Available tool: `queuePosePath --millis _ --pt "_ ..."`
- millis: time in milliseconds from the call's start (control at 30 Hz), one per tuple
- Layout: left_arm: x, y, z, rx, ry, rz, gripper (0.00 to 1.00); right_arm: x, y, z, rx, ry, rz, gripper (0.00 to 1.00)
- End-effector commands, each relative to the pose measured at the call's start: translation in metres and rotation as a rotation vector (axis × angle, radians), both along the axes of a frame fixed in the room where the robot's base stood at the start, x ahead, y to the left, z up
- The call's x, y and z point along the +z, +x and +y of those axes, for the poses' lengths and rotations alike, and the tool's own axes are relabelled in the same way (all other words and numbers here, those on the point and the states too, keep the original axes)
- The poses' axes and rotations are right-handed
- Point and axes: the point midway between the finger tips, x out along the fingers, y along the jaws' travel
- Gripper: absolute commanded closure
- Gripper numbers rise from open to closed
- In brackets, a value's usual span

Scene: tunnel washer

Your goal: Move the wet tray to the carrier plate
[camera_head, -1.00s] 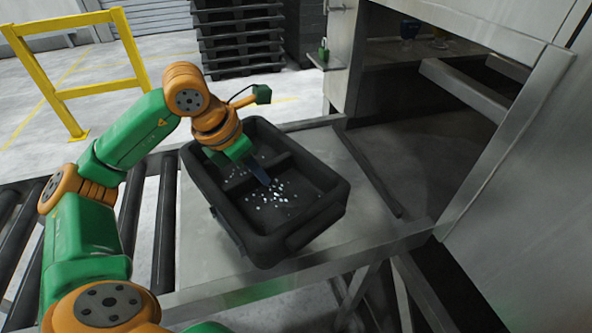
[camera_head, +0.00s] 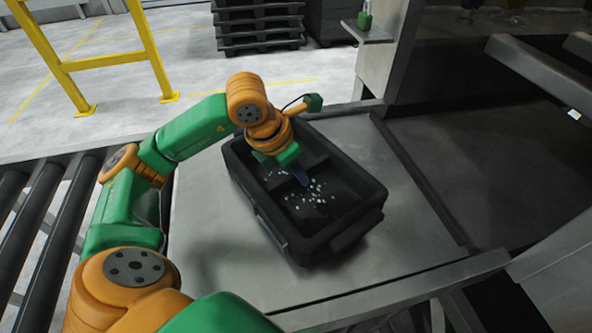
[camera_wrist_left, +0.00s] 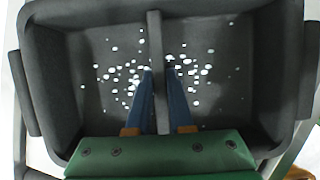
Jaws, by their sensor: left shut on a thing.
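The wet tray is a dark grey open box (camera_head: 362,217) with a divider across its middle and white droplets on its floor. It is over a flat light-grey metal plate (camera_head: 405,245), probably the carrier plate. I cannot tell whether it touches the plate or hangs just above. My left gripper (camera_head: 302,179) reaches down into the tray. In the left wrist view its blue fingers (camera_wrist_left: 160,78) stand on either side of the divider (camera_wrist_left: 155,35), shut on the tray (camera_wrist_left: 45,80). My right gripper is not in view.
A roller conveyor (camera_head: 38,235) lies to the left of the plate. A dark raised rail (camera_head: 425,190) runs along the plate's right side. A dark machine opening (camera_head: 475,155) is beyond it. A yellow barrier (camera_head: 110,62) and stacked dark pallets (camera_head: 258,30) stand behind.

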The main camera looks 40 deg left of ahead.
Motion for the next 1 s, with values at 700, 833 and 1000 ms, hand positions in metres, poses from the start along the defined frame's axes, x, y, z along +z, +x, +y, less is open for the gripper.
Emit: queuePosePath --millis 700,833,1000 --pt "0.03 -0.01 0.004 0.0 0.0 -0.007 0.51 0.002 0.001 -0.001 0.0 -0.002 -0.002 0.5" --pt "0.065 -0.023 0.008 0.0 0.001 -0.009 0.51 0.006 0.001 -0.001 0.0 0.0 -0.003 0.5" --pt "0.102 -0.037 0.013 0.0 -0.001 -0.005 0.51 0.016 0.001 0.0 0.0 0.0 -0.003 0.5"
